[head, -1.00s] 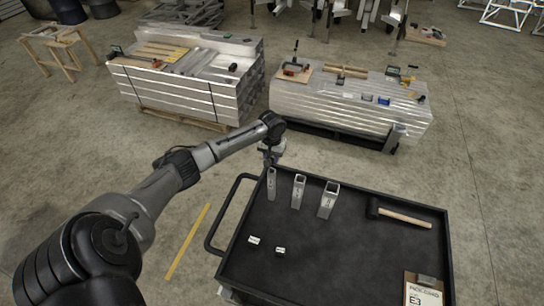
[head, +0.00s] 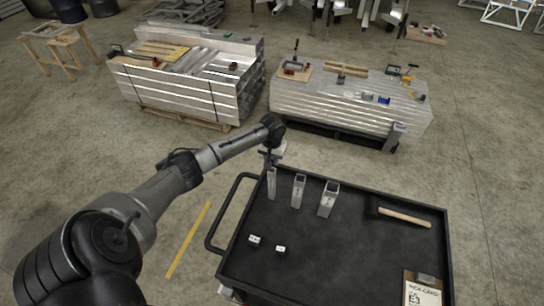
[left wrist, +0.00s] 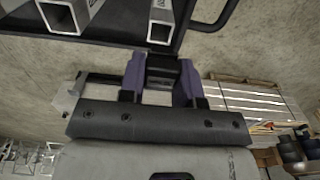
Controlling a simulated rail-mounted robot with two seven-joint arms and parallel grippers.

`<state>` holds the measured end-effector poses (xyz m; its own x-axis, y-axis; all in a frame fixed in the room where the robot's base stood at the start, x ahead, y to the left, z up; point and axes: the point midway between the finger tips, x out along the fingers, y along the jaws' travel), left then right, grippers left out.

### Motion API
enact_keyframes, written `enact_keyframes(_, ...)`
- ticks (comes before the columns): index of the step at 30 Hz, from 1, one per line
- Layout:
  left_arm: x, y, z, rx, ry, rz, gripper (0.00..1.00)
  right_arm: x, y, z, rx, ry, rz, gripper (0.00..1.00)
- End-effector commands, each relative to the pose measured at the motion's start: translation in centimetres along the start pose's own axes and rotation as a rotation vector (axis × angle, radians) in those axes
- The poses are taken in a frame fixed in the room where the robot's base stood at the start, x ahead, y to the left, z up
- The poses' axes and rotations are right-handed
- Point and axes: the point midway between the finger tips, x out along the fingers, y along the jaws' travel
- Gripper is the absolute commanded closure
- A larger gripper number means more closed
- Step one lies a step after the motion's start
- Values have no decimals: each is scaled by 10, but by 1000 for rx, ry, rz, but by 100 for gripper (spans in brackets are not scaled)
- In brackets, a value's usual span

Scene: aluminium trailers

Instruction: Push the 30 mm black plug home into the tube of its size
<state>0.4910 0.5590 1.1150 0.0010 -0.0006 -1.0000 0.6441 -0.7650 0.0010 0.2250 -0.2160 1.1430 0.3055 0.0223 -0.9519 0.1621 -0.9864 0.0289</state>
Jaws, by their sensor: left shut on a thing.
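My left gripper (head: 270,158) is just above the top of the narrowest, leftmost tube (head: 271,184) on the black cart. In the left wrist view its purple fingers (left wrist: 162,82) are shut on a black plug (left wrist: 163,70). The open end of a square tube (left wrist: 159,32) is close by the plug; whether they touch I cannot tell. Two small pieces with white labels (head: 254,240) (head: 280,248) lie on the cart. My right gripper is out of view.
The cart (head: 340,255) has a raised rim and a handle (head: 222,215) at its left. A wooden mallet handle (head: 405,217) and a clipboard card (head: 422,292) lie at its right. The middle of the cart top is clear. Bundled aluminium stacks (head: 185,95) (head: 340,110) stand behind.

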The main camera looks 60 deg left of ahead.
Motion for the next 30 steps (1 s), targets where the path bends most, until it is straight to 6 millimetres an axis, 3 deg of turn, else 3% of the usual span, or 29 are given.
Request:
enact_keyframes(18,36,0,0,-1,-1,0,91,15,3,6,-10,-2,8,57)
enact_keyframes(30,49,0,0,-1,0,0,91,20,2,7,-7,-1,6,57)
